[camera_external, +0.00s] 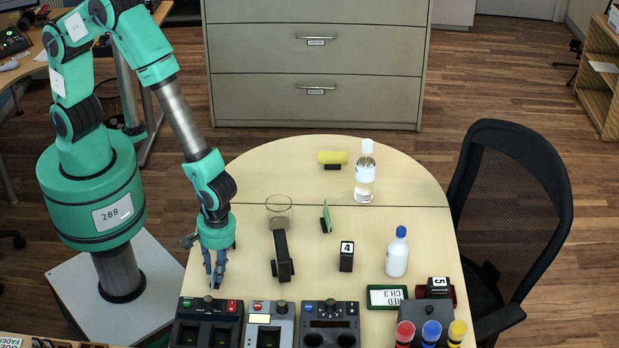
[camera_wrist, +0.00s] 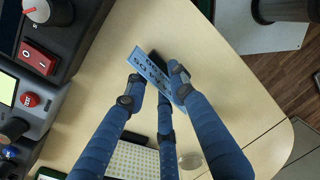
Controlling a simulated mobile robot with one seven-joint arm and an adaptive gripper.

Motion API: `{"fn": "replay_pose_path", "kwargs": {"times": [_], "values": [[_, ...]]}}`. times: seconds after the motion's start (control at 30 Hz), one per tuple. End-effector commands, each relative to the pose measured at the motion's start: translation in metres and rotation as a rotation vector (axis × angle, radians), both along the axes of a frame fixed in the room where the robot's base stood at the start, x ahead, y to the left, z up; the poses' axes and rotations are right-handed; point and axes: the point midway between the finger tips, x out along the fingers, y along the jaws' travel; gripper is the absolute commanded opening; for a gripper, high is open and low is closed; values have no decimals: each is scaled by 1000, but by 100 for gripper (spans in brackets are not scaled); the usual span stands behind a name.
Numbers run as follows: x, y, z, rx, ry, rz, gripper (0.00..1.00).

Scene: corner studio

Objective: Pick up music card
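A small pale blue-white card with dark marks (camera_wrist: 157,77) sits at the tips of my gripper in the wrist view. The right fingertip overlaps the card's edge. Whether they press on it is not clear. In the external view my gripper (camera_external: 214,281) points down at the table's front left, and the card is barely visible there.
The control boxes (camera_external: 208,323) line the table's front edge close to my gripper. A black-handled device (camera_external: 282,262), a green card in a stand (camera_external: 327,217), a "4" block (camera_external: 346,256), a white bottle (camera_external: 397,254) and a clear bottle (camera_external: 365,180) stand on the table (camera_external: 245,178).

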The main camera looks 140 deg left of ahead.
Motion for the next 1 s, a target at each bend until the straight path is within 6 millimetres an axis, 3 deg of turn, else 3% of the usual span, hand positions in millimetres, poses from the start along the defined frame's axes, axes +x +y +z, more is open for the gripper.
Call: {"fn": "replay_pose_path", "kwargs": {"times": [0.63, 0.8, 1.0], "values": [[0, 0, -4, 0, 0, 0, 24], [0, 0, -4, 0, 0, 0, 0], [0, 0, -4, 0, 0, 0, 0]]}}
